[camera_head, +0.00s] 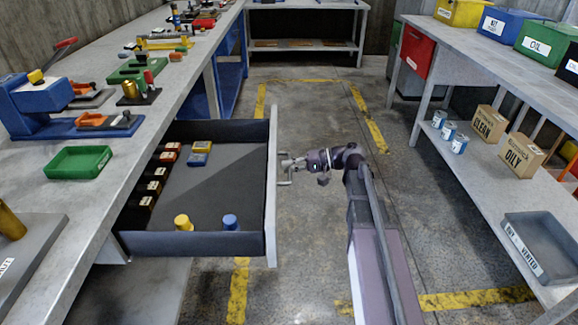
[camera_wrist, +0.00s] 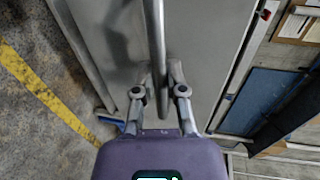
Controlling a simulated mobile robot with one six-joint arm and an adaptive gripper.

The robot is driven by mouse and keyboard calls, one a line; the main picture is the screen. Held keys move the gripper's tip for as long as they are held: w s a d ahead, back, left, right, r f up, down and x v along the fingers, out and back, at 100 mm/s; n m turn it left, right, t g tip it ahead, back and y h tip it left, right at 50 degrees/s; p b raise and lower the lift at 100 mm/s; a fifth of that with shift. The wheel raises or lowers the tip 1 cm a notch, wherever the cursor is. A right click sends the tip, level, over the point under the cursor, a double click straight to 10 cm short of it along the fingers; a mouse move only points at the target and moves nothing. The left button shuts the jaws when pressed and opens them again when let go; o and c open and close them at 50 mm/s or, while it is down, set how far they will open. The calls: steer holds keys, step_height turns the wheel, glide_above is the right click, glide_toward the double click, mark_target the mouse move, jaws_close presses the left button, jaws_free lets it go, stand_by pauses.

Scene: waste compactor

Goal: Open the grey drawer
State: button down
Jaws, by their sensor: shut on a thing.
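The grey drawer (camera_head: 271,190) is pulled out from under the left workbench in the head view, its inside plainly visible. Its light grey front panel also fills the middle of the wrist view (camera_wrist: 205,45). The drawer handle (camera_wrist: 158,40) is a bar that runs between my fingers in the wrist view. My gripper (camera_head: 288,165) is at the outer side of the drawer front, shut on the handle. Its two fingers also show in the wrist view (camera_wrist: 160,85), one on each side of the bar.
A green tray (camera_head: 78,162) sits on the left workbench. A shelf with a grey bin (camera_head: 540,250) stands right. Floor between is clear.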

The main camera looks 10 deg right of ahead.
steer(key=shift+s+a, duration=0.1)
steer(key=c, duration=0.7)
jaws_free()
